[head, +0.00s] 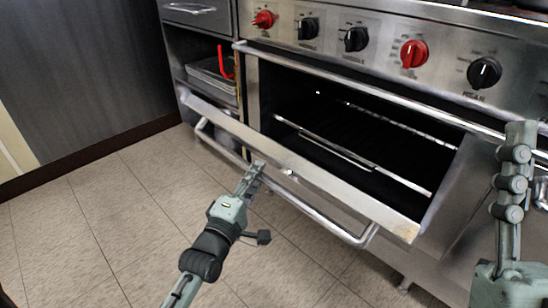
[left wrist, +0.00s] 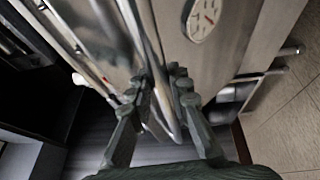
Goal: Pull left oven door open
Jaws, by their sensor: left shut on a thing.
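The left oven door (head: 300,174) is partly open, its top edge tilted out and down from the dark oven cavity (head: 350,135). Its long handle bar (head: 330,228) runs along the front of the door. My left gripper (head: 254,176) is at the middle of this bar. In the left wrist view, the fingers of my left gripper (left wrist: 160,92) are on either side of the handle bar (left wrist: 154,52), shut on it. My right gripper (head: 516,165) is raised at the right edge, apart from the door; whether it is open is unclear.
Red and black knobs (head: 414,54) line the panel above the oven. Metal racks (head: 355,160) show inside the cavity. An open shelf with trays (head: 212,78) and a red item (head: 227,64) stands left of the oven. The tiled floor (head: 100,225) in front is clear.

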